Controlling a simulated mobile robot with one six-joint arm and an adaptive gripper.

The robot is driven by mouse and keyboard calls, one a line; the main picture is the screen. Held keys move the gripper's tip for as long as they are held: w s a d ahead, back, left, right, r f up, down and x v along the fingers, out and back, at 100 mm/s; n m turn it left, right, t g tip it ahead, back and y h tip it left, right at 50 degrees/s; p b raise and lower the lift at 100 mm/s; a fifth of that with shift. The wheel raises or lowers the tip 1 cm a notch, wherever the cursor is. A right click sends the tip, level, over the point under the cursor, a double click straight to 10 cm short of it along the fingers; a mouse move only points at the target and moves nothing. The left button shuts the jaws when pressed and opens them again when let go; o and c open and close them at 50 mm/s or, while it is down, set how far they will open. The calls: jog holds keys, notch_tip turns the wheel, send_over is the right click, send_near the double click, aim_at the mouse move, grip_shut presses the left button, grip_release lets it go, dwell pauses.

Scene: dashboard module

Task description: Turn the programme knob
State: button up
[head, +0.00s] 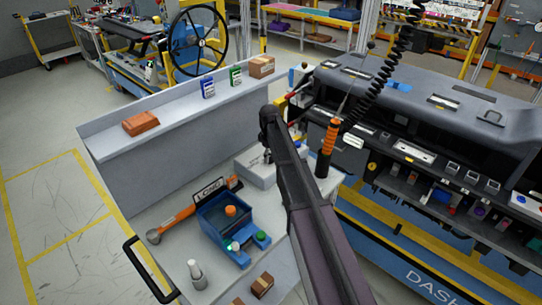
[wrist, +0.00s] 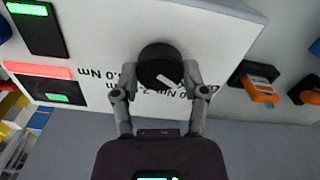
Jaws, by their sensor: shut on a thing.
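The programme knob (wrist: 158,62) is a round black dial with a white pointer mark, on a white panel (wrist: 215,30) in the wrist view. Printed torque values in Nm, upside down in this view, run beside it and are partly covered by my fingers. My gripper (wrist: 161,72) is shut on the knob, one finger on either side. In the head view the light grey box (head: 254,171) under my gripper stands on the bench, and my arm hides part of it; the knob cannot be made out there.
In the wrist view, a green-lit display (wrist: 38,32) and a red-lit bar (wrist: 38,71) sit left of the knob. In the head view, a blue tray (head: 212,215), an orange-and-black screwdriver (head: 327,148) and a dashboard module (head: 440,115) surround my arm.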

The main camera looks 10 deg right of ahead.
jog(key=shift+m, duration=0.3)
jog(key=m, duration=0.7)
jog(key=shift+m, duration=0.3)
jog(key=m, duration=0.3)
jog(key=shift+m, duration=2.1)
jog(key=o, duration=1.2)
jog(key=shift+w, duration=0.1)
jog(key=shift+c, duration=0.2)
